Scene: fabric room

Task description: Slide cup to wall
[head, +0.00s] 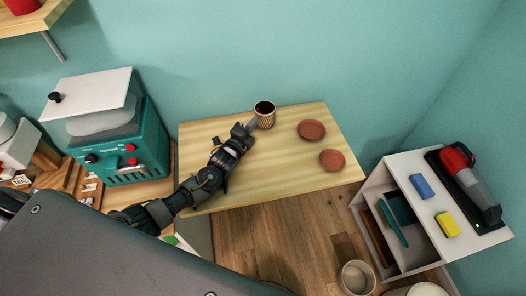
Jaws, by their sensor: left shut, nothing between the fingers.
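A patterned tan cup (266,121) with a dark inside stands upright near the back edge of the wooden table, close to the teal wall (290,60). I cannot tell whether it touches the wall. My left gripper (252,126) is shut and empty, at the cup's left side. Its fingertips touch or nearly touch the cup. The table (215,175) is light wood, its back edge along the wall. My right gripper is not in the head view.
A teal machine (120,145) stands at left. A white cabinet (420,172) at right holds a blue block, a yellow block and a red-grey device. The table's front right is clear.

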